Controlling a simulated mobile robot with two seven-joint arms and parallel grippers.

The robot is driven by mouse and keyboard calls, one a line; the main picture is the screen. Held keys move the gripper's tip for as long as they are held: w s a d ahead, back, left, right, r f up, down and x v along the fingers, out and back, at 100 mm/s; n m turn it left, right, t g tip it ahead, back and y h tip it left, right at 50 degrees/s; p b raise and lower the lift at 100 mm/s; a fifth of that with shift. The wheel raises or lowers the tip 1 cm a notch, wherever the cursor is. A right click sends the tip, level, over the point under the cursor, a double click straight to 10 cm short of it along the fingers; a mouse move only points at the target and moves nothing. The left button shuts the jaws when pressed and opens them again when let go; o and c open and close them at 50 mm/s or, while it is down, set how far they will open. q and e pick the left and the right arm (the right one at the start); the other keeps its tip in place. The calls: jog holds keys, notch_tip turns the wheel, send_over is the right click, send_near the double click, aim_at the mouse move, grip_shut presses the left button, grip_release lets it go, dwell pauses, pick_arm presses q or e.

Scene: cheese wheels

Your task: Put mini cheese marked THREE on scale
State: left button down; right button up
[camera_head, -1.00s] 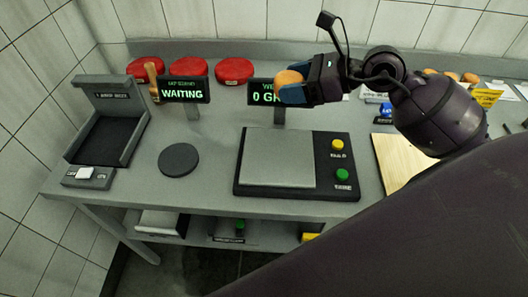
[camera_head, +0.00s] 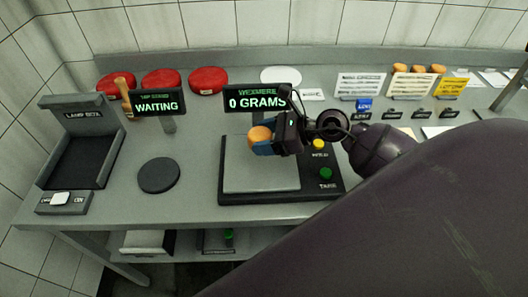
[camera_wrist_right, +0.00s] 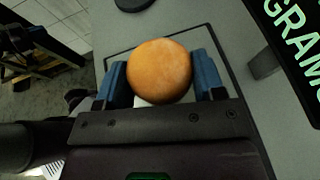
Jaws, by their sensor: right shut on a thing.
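My right gripper (camera_head: 262,141) is shut on a small orange mini cheese (camera_head: 260,134) and holds it over the plate of the scale (camera_head: 248,176). In the right wrist view the cheese (camera_wrist_right: 160,71) sits between the two blue fingers (camera_wrist_right: 158,78). No mark on the cheese can be read. The scale's display (camera_head: 258,102) reads 0 GRAMS. I cannot tell for sure how high the cheese is above the plate. My left gripper is not in view.
Several other orange mini cheeses (camera_head: 419,69) stand at the back right. Red cheese wheels (camera_head: 162,79) lie at the back left. A dark round pad (camera_head: 159,175) and a lamp box (camera_head: 80,150) are left of the scale. A WAITING display (camera_head: 157,104) stands behind the pad.

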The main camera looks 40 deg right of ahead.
aim_at(264, 160)
jog(key=shift+f+b, duration=0.3)
jog(key=shift+f, duration=2.45)
jog(key=shift+f, duration=0.1)
jog(key=o, duration=0.9)
jog(key=shift+o, duration=0.2)
jog(key=b+v, duration=0.1)
jog(key=v, duration=0.9)
jog(key=shift+s+d, duration=0.2)
jog(key=shift+d, duration=0.05)
jog(key=shift+s+d+r+b, duration=0.3)
jog(key=shift+s+d+r, duration=0.1)
jog(key=shift+d+r, duration=0.05)
